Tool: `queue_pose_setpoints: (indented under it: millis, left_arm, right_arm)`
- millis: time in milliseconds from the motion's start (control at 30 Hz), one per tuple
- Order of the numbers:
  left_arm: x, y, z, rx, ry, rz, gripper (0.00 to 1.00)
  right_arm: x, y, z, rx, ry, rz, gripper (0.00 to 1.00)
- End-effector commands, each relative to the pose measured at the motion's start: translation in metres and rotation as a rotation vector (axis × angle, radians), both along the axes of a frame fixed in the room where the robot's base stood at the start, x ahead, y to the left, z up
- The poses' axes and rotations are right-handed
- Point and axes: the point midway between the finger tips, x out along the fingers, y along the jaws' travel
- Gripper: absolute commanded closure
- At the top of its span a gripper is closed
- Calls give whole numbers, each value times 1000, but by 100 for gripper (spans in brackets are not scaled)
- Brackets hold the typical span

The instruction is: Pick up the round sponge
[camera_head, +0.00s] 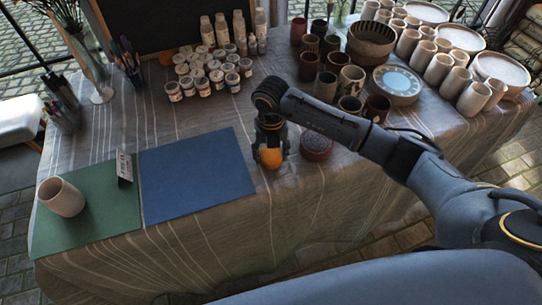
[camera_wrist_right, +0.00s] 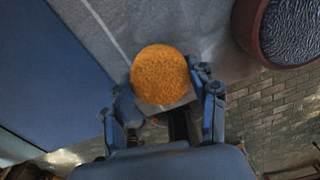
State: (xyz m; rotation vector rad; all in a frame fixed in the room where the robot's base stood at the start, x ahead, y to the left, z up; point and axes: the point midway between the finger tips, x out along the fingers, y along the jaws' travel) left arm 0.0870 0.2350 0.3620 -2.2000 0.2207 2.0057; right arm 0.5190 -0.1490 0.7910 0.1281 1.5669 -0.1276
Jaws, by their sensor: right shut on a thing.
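The round sponge (camera_head: 271,159) is orange and sits between the fingers of my right gripper (camera_head: 271,150), near the front edge of the table. In the right wrist view the sponge (camera_wrist_right: 160,74) shows as an orange disc between the two fingertips of the right gripper (camera_wrist_right: 163,90), which is shut on it. I cannot tell whether the sponge touches the tablecloth. My left gripper is not in either view.
A dark round bowl-like thing (camera_head: 316,145) stands just right of the gripper. A blue mat (camera_head: 195,172) lies to the left, then a green mat (camera_head: 95,225) with a clay cup (camera_head: 62,197). Paint jars (camera_head: 204,86) and pottery (camera_head: 408,42) stand behind.

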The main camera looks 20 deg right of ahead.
Motion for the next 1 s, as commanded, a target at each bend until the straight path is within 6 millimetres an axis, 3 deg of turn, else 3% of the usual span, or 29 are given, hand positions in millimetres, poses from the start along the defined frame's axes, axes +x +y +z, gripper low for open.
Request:
queue_pose_setpoints:
  millis: [133,400,700,1000]
  left_arm:
    - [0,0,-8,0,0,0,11]
    - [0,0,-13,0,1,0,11]
    - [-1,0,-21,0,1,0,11]
    - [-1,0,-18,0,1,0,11]
  right_arm:
    - [0,0,21,0,-5,2,61]
    - [-51,15,82,1,-6,7,61]
    - [-114,34,109,1,-2,4,61]
    - [-134,39,119,0,0,1,61]
